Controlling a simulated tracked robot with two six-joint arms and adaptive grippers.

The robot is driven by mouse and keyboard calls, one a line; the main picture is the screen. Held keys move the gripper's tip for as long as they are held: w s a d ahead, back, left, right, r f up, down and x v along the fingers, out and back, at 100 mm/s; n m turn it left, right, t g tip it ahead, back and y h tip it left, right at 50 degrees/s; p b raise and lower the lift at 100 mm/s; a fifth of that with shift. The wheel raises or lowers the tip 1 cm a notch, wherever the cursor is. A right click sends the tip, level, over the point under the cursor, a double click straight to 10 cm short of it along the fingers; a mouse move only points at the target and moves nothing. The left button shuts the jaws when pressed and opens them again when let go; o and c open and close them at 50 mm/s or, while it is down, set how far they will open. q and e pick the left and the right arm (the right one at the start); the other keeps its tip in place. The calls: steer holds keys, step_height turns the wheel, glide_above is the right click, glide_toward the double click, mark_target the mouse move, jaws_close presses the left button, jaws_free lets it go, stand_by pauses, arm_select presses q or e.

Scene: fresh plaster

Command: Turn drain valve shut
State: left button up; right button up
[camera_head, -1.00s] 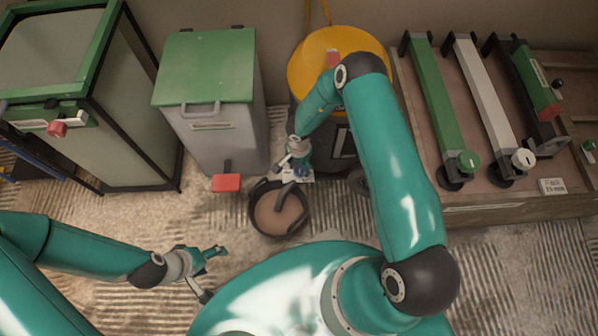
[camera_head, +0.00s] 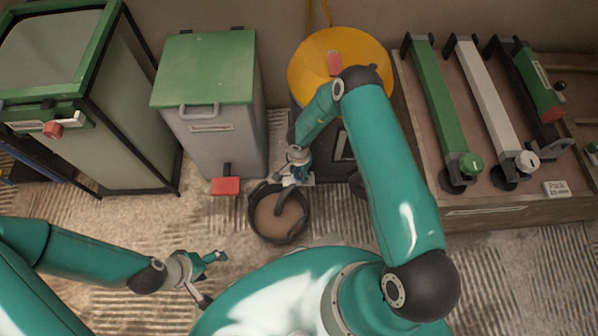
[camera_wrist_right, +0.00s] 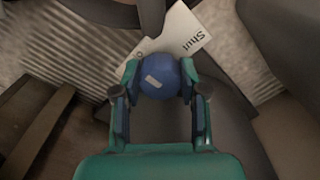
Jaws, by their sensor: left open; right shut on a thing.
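The drain valve shows in the right wrist view as a round blue knob (camera_wrist_right: 160,72) with a short pale mark on its face. A white label (camera_wrist_right: 178,32) reading "Shut" lies behind it; its other word is mostly hidden. My right gripper (camera_wrist_right: 158,88) is shut on the knob, one finger on each side. In the head view my right gripper (camera_head: 297,166) is at the foot of the yellow-topped drum (camera_head: 305,68) and hides most of the knob. My left gripper (camera_head: 212,278) is open and empty, low over the floor.
A dark-rimmed bucket (camera_head: 251,216) with brownish contents stands just below my right gripper. A grey bin with a green lid (camera_head: 205,68) and a red pedal (camera_head: 225,186) stands left of the drum. A wooden platform (camera_head: 520,212) with long tools is at right.

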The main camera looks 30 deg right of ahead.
steer(key=shift+m, duration=0.4)
steer(key=m+p, duration=0.1)
steer(key=m, duration=0.1)
steer(key=shift+m, duration=0.4)
steer(key=m, duration=0.4)
steer(key=shift+w, duration=0.15)
steer(key=m, duration=0.5)
steer(key=shift+m, duration=0.4)
steer(key=shift+d+m, duration=0.15)
steer(key=shift+m, duration=2.15)
steer(key=o, duration=1.1)
steer(key=shift+o, duration=0.2)
steer(key=shift+r, duration=0.1)
